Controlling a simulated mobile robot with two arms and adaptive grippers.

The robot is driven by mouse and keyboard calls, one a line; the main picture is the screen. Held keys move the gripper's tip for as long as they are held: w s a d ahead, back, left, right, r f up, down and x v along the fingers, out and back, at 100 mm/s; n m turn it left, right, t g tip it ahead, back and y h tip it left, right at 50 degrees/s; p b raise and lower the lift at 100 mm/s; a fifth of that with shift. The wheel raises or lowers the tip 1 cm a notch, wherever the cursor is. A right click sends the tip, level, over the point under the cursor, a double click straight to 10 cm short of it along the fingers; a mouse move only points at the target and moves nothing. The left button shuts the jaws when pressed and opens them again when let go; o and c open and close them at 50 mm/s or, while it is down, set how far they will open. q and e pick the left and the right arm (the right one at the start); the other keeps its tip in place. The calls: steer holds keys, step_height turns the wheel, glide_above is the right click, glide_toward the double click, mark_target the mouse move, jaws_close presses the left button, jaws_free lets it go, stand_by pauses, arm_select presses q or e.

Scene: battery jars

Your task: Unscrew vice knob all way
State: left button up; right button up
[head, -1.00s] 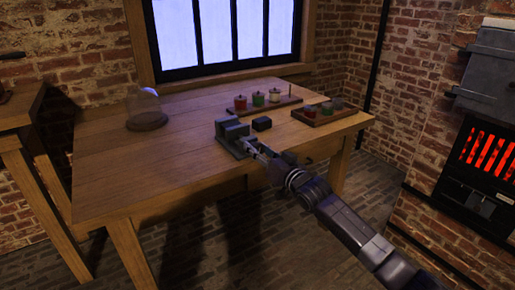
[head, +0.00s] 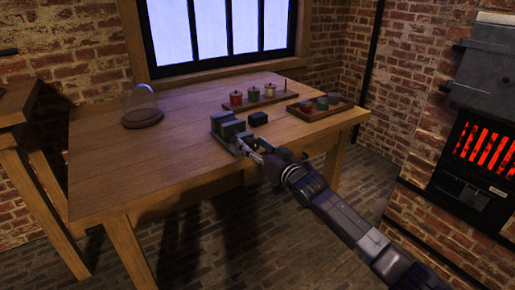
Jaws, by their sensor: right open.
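A grey vice (head: 230,132) sits near the front edge of the wooden table (head: 130,180). My right gripper (head: 257,152) is at the vice's front right end, where the knob would be. The gripper and arm cover that end, so I cannot make out the knob or whether the fingers touch it. The right gripper is open. My left gripper is not in view.
Jars with coloured bodies, such as a red one (head: 236,99), stand on a board behind. A tray (head: 318,112) holds several more. A glass dome (head: 140,103) stands at left.

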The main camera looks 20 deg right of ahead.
steer(key=v, duration=1.2)
